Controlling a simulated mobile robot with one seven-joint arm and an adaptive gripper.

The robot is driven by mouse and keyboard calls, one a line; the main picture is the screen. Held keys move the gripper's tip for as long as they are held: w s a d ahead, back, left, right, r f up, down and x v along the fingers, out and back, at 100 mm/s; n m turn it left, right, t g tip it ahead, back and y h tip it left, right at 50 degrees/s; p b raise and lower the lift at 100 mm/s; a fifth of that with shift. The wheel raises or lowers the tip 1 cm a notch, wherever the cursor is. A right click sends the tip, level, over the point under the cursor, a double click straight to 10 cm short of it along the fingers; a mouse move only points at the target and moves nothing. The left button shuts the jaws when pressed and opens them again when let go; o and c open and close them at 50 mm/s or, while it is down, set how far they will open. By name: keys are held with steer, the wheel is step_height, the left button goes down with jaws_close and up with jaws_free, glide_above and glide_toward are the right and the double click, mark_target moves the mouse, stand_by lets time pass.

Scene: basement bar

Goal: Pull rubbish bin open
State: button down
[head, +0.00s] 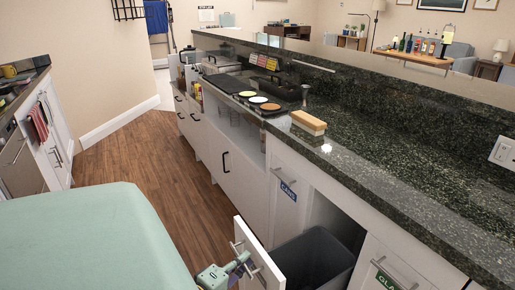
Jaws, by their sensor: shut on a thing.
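The rubbish bin (318,262) is a dark grey open container in a pull-out drawer under the counter. It stands out from the cabinet, with a dark opening (335,222) behind it. The drawer's white front panel (256,249) is at the bottom centre, out in the aisle, and carries a metal handle (238,244). My gripper (246,259), green and grey, is at the panel's outer side and shut on the handle. The fingertips and part of the handle are hard to make out.
A cabinet labelled "CANS" (288,190) is left of the opening, and one labelled "GLASS" (388,281) is right of it. A sponge-like block (309,122) lies on the dark granite counter (350,160). The wooden floor (150,160) is clear in the aisle, with another counter (28,85) at left.

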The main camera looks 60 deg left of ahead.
steer(key=shift+s, duration=0.45)
steer(key=c, duration=1.7)
jaws_free()
steer(key=v, duration=1.2)
